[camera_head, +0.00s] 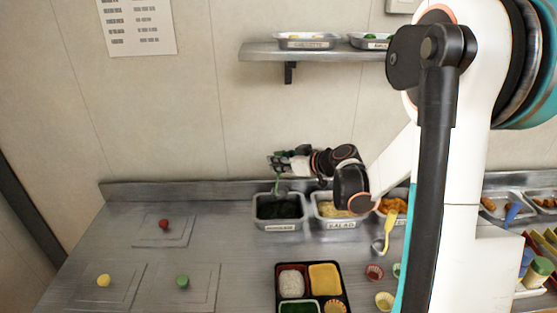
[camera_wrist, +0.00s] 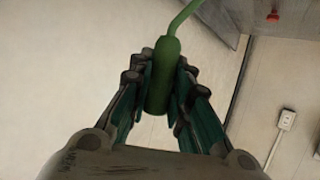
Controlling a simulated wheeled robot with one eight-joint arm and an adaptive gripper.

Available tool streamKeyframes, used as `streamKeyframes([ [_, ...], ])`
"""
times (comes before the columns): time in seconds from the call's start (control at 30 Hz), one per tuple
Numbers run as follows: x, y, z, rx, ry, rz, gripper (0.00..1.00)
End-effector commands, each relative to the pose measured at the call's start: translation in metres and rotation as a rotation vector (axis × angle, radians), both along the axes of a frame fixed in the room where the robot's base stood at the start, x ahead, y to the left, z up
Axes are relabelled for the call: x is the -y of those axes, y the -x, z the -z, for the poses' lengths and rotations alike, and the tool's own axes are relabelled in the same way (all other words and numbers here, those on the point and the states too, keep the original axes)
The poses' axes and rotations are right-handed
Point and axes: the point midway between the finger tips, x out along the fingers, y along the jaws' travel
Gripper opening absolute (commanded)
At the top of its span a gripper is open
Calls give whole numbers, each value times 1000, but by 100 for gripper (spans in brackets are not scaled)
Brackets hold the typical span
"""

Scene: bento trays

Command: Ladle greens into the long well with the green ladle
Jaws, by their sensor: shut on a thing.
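My gripper (camera_head: 278,164) is above the pan of dark greens (camera_head: 281,207) at the back of the counter. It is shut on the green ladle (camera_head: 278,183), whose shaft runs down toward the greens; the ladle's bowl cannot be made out. In the wrist view the fingers of my gripper (camera_wrist: 160,78) close on both sides of the thick green handle (camera_wrist: 161,85), and the thin shaft bends toward the top right. The dark bento tray (camera_head: 308,282) lies in front, with white rice, a yellow filling, a green filling and an orange-yellow filling in its compartments. Its lower edge is cut off.
A pan of yellow food (camera_head: 333,208) and a pan of orange food (camera_head: 393,206) stand right of the greens. A yellow-handled ladle (camera_head: 388,232) and small cups (camera_head: 384,300) lie right of the tray. The left counter has mats with small coloured balls. My arm hides the right middle.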

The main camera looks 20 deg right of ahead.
Motion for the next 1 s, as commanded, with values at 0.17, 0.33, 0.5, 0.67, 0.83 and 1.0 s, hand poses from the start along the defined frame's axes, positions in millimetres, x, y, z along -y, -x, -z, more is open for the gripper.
streamKeyframes([
  [0.17, 0, 0, 27, 0, 0, 0, 0],
  [0.33, 0, 0, 49, 0, 0, 0, 0],
  [0.5, 0, 0, 71, 0, 0, 0, 0],
  [0.67, 0, 0, 87, 0, 0, 0, 0],
  [0.83, 0, 0, 94, 0, 0, 0, 0],
  [1.0, 0, 0, 93, 0, 0, 0, 0],
])
